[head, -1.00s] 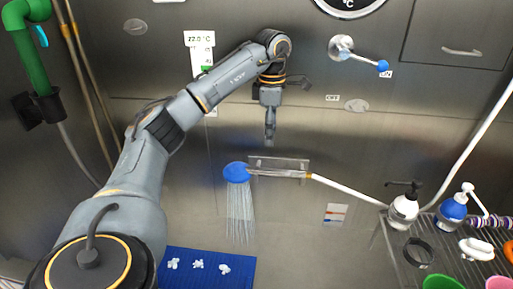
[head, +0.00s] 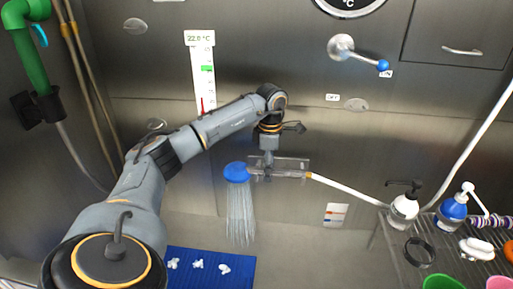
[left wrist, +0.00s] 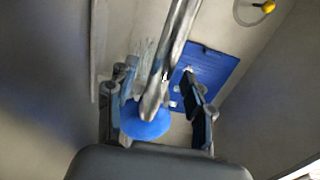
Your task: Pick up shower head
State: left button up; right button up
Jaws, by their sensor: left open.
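The shower head has a round blue face (head: 237,172) and a metal handle (head: 287,173) lying level on a wall holder, with water streaming down from it. My left gripper (head: 268,170) is over the handle, close to the blue head. In the left wrist view, the open fingers (left wrist: 162,105) are on either side of the handle, and the blue face (left wrist: 146,122) shows near the gripper base. I cannot tell whether the fingers touch the handle. My right gripper is not in view.
A white hose (head: 350,191) runs from the handle to the right. A blue mat (head: 232,275) with white bits lies below. A wire rack with a white pump bottle (head: 403,209) and a blue bottle (head: 453,210) stands at right. A lever valve (head: 360,54) is above.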

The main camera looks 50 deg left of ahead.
pick_arm(q)
jog(key=shift+c, duration=0.4)
grip_shut()
